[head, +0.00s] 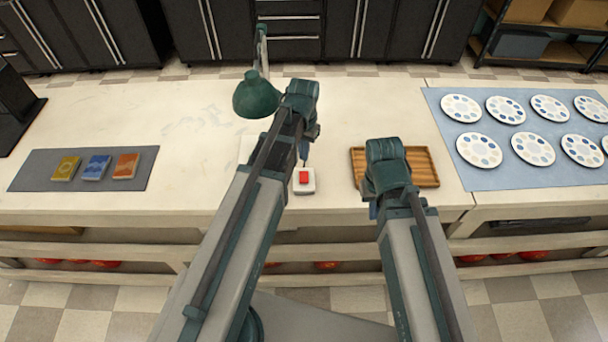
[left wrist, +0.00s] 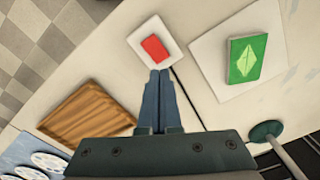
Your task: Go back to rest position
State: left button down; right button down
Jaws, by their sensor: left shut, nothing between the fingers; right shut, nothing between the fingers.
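My left gripper (head: 304,155) is shut and empty, just above and behind the white button box with a red button (head: 304,178). In the left wrist view its closed fingertips (left wrist: 159,73) lie just below the button box (left wrist: 170,32) in the picture, with no clear contact. My right gripper (head: 373,207) is largely hidden by its own wrist, in front of the wooden tray (head: 424,168); nothing shows in it. A green soap box (left wrist: 247,60) lies on a white square (left wrist: 208,50); my left arm hides it in the head view.
A green lamp (head: 257,97) stands close to my left wrist. A grey mat (head: 35,177) on the left holds yellow, blue and orange boxes. A blue mat (head: 454,128) on the right holds several spotted white plates. The counter between the grey mat and my left arm is clear.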

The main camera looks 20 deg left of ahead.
pick_arm(q)
jog(key=s+d+f+b, duration=0.2)
jog(key=s+d, duration=0.3)
jog(key=s, duration=0.2)
jog(key=s+d+f+m+y+b, duration=0.1)
jog(key=s+d+f+b, duration=0.1)
jog(key=s+d, duration=0.3)
jog(key=shift+s+d+f+b, duration=0.25)
jog(key=shift+s+f+b, duration=0.1)
jog(key=shift+s, duration=0.8)
